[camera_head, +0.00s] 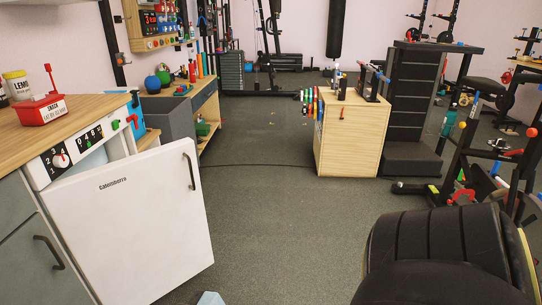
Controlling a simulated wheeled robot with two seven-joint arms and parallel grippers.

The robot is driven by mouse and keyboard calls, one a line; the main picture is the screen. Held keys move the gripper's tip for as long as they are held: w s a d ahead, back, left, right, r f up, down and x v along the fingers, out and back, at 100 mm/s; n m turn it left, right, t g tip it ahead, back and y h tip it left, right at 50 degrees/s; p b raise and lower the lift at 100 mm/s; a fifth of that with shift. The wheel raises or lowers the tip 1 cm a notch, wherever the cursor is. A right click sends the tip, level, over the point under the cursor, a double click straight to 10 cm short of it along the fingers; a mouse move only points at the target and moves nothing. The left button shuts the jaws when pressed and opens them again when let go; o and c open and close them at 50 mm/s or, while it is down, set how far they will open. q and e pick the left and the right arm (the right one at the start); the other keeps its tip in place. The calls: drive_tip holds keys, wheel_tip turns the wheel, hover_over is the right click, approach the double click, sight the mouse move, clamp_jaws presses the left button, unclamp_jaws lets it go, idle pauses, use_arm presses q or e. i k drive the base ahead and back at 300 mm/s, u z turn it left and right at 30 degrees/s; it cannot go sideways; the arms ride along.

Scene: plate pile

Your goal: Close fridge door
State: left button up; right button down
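The white fridge door (130,225) is at the left, below the wooden counter. It stands ajar, angled out from the cabinet with its free edge toward the right. A dark vertical handle (189,171) sits near its upper right corner. The fridge inside is mostly hidden behind the door. Neither of my grippers can be made out. A small pale blue-grey piece shows at the bottom edge, too little to identify.
A grey cabinet (40,262) with a dark handle adjoins the door at left. A red container (41,109) sits on the counter. A large black ribbed shape (440,250) fills the bottom right. A light wooden cabinet (352,137) stands beyond. Grey floor (275,215) between is clear.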

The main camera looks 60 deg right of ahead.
sight(136, 226)
drive_tip(key=z, duration=1.1)
drive_tip(key=i, duration=0.95)
drive_tip(key=u, duration=0.7)
